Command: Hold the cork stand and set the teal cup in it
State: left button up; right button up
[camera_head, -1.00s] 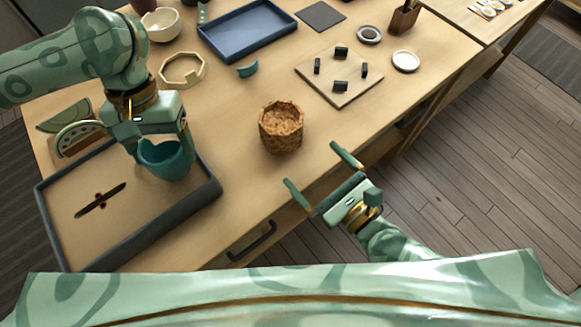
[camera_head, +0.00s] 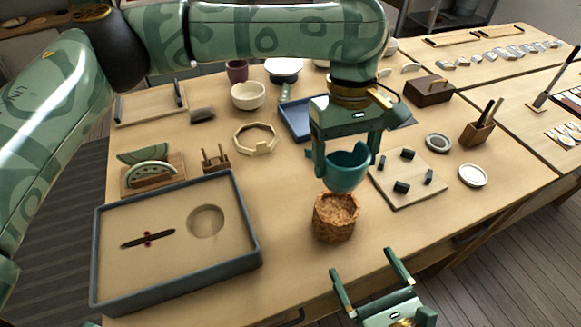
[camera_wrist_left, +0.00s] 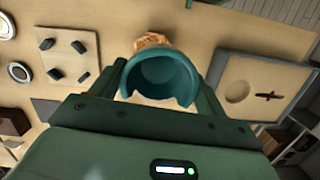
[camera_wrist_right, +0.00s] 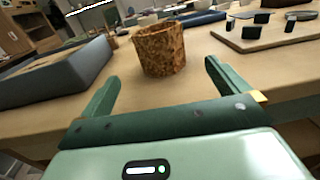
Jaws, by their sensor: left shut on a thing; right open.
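The teal cup (camera_head: 347,169) is held in my left gripper (camera_head: 345,160), above the cork stand (camera_head: 336,217) in the head view. The cup's rim has a broken gap, seen in the left wrist view (camera_wrist_left: 161,76). The left fingers are shut on the cup's sides. The cork stand stands upright on the table, partly hidden behind the cup in the left wrist view (camera_wrist_left: 152,41). My right gripper (camera_head: 371,268) is open and empty at the table's front edge. In the right wrist view the stand (camera_wrist_right: 160,49) is ahead, between and beyond the fingertips, not touched.
A grey-rimmed sand tray (camera_head: 252,247) with a round hollow lies to the left. A board with dark pegs (camera_head: 403,203) lies to the right of the stand. An octagonal ring (camera_head: 256,150) and a blue tray (camera_head: 293,119) lie behind. Table around the stand is clear.

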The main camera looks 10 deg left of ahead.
aim_at(339, 220)
pick_arm(q)
jog(key=n, duration=0.1)
jog(key=w+n, duration=0.1)
jog(key=shift+d+n+t, duration=0.25)
jog(key=shift+n+t, duration=0.05)
jog(key=shift+s+d+n, duration=0.1)
jog(key=shift+n, duration=0.4)
pick_arm(e)
jog(key=shift+w+a, duration=0.15)
jog(key=shift+w, duration=0.1)
jog(key=x, duration=1.1)
jog(key=shift+w+a, duration=0.15)
jog(key=shift+w, duration=0.05)
jog(key=c, duration=0.9)
pick_arm(q)
notch_tip(339, 220, down, 3)
jog(key=m, duration=0.2)
jog(key=shift+f+m, duration=0.15)
jog(key=shift+m, duration=0.15)
jog(key=shift+f, duration=2.2)
